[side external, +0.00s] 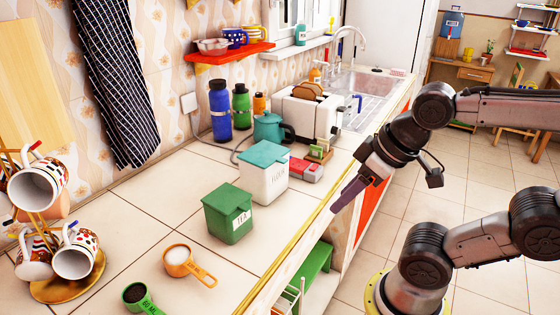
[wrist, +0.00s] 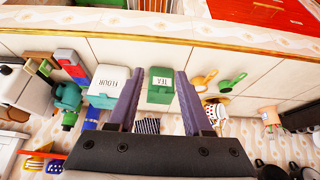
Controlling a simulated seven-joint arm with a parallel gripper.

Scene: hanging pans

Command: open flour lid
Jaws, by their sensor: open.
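The flour canister (side external: 264,185) is a white box on the counter with its teal lid (side external: 263,155) shut on top. In the wrist view the flour canister (wrist: 109,84) stands left of centre, its label readable and its lower part partly behind the left finger. My gripper (side external: 346,196) is in the air by the counter's front edge, to the right of the canister and apart from it. In the wrist view its two purple fingers (wrist: 160,88) are spread with nothing held between them.
A green tea canister (side external: 228,218) stands in front of the flour canister, left of it. A teal kettle (side external: 271,130), a toaster (side external: 308,112) and a red-and-grey box (side external: 306,170) stand behind or beside it. Orange (side external: 185,264) and green (side external: 138,297) scoops lie nearer the camera.

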